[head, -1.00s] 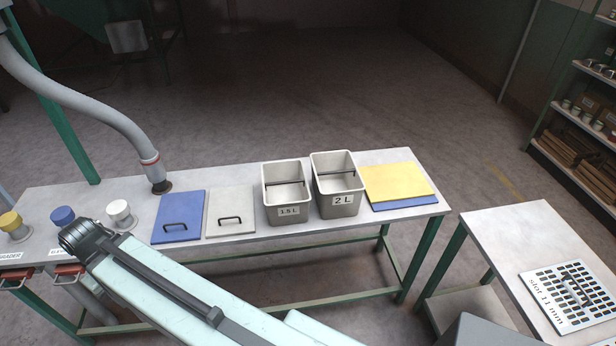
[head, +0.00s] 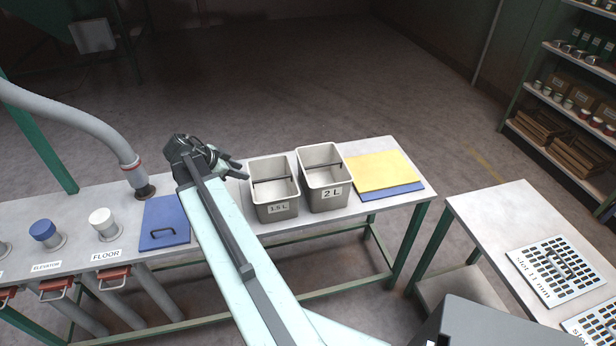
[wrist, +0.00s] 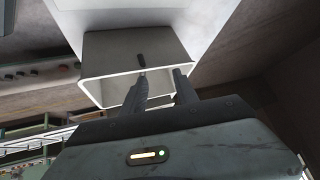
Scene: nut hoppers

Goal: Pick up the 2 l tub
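The 2 L tub (head: 338,200) is a grey open-top box with a white label and a dark bar across its inside. It stands upright on the bench, right of the similar 1.5 L tub (head: 259,208). My gripper (head: 241,170) is above the bench, just left of the 1.5 L tub and apart from the 2 L tub. In the wrist view, my gripper (wrist: 160,76) shows two dark fingers spread with nothing held between them. A grey tub (wrist: 112,55) lies beyond them; its label is not visible, so I cannot tell which it is.
A yellow sheet (head: 380,170) on a blue one lies right of the 2 L tub. A blue lid (head: 165,213) with a handle lies left of my arm. A second table (head: 485,212) with slotted plates (head: 552,271) stands at the right, across a gap.

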